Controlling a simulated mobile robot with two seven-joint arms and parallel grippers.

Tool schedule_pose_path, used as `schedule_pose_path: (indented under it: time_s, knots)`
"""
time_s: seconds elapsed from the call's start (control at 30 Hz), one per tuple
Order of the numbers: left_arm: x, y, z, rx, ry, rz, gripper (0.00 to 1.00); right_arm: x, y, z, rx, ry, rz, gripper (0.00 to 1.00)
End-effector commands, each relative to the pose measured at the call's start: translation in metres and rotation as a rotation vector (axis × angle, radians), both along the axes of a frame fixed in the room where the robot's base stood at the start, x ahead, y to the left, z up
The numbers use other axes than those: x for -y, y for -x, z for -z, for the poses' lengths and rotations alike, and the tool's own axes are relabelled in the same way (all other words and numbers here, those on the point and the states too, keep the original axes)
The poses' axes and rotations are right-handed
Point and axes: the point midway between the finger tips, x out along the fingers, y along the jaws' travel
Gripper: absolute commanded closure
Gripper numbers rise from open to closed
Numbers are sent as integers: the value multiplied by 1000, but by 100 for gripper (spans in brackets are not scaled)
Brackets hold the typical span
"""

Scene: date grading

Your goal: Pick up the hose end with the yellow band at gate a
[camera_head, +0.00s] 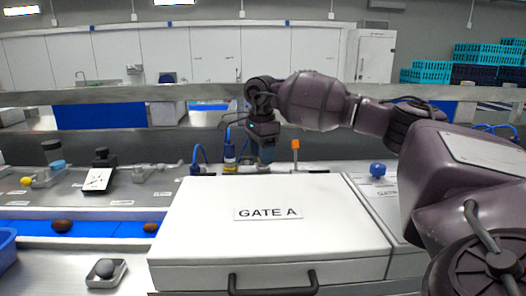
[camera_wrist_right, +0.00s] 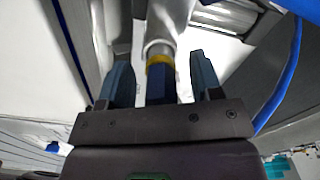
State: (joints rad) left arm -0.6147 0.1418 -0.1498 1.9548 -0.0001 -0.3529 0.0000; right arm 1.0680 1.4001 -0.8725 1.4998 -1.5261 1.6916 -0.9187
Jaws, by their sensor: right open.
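My right gripper (camera_head: 266,154) points down behind the white GATE A box (camera_head: 330,215) in the head view. In the right wrist view my right gripper (camera_wrist_right: 160,62) is open, with one finger on each side of a hose end with a yellow band (camera_wrist_right: 160,59). Its blue part lies between the fingers, with visible gaps on both sides, and a pale grey pipe continues beyond the band. In the head view a blue and white upright fitting with yellow on it (camera_head: 230,158) stands just left of the gripper; I cannot tell whether it is the same hose end. My left gripper is not in view.
A blue hose (camera_wrist_right: 283,85) runs along the right in the wrist view. An orange-topped post (camera_head: 295,150) stands right of the gripper, and a blue knob (camera_head: 377,169) farther right. A grey rail (camera_head: 150,93) crosses behind. Dates lie on the blue belt (camera_head: 100,229) at left.

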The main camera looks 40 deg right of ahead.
Motion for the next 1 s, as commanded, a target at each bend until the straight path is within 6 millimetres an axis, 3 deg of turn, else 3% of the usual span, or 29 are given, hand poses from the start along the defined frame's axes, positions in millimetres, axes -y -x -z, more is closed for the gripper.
schedule_pose_path:
  time_s: [0.23, 0.63, 1.0]
  knots:
    - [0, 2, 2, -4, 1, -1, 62, 0, 0, 2, 0, 0, 0, 41]
    - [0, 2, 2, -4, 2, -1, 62, 0, 0, 2, 0, 0, 0, 100]
    - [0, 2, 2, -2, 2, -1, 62, 0, 0, -7, 2, 0, 0, 100]
